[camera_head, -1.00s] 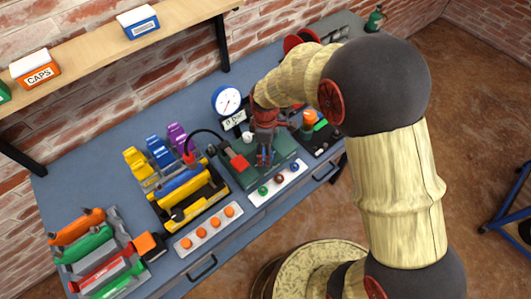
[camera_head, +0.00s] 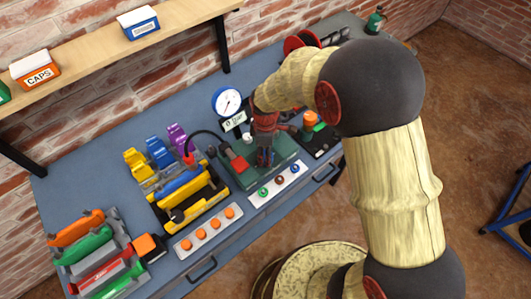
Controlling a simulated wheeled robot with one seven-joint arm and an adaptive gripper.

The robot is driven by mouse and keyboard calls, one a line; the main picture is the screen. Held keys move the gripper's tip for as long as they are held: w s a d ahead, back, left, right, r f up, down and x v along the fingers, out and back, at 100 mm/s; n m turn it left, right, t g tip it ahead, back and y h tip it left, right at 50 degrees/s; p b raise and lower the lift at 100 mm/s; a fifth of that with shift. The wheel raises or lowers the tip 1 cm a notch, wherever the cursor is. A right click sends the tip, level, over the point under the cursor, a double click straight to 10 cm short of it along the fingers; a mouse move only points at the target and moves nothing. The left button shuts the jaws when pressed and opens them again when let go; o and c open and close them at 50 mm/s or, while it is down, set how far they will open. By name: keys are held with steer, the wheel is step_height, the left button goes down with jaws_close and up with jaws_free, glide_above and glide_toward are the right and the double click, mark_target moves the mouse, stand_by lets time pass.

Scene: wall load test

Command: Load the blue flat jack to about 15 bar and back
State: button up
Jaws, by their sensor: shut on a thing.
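A long blue piece (camera_head: 180,186), which looks like the blue flat jack, lies in a yellow and black frame (camera_head: 206,200) at the middle of the bench. A black hose (camera_head: 207,133) arches from a red coupling (camera_head: 189,158) behind it to the green pump base (camera_head: 236,180). My gripper (camera_head: 264,158) points down over this base and is shut on a small part there, which its fingers mostly hide. A white round gauge (camera_head: 227,101) stands behind, with a small display (camera_head: 234,121) that seems to read 0 bar; the needle is too small to read surely.
Yellow, blue and purple pieces (camera_head: 158,152) stand behind the frame. A rack (camera_head: 125,240) of coloured pieces is at the left. A strip of orange buttons (camera_head: 201,233) and a strip of coloured knobs (camera_head: 279,180) lie in front. A shelf (camera_head: 90,45) hangs above.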

steer(key=c, duration=0.3)
steer(key=shift+m, duration=0.4)
steer(key=m+p, duration=0.1)
steer(key=m, duration=0.1)
steer(key=shift+r+m+p, duration=0.1)
steer(key=shift+m+p, duration=0.3)
steer(key=m+p, duration=0.1)
steer(key=m, duration=0.3)
steer(key=shift+m+p, duration=0.3)
steer(key=m+p, duration=0.1)
steer(key=m, duration=0.3)
steer(key=shift+m, duration=0.3)
steer(key=shift+m+p, duration=0.6)
steer(key=shift+m, duration=1.5)
steer(key=o, duration=1.2)
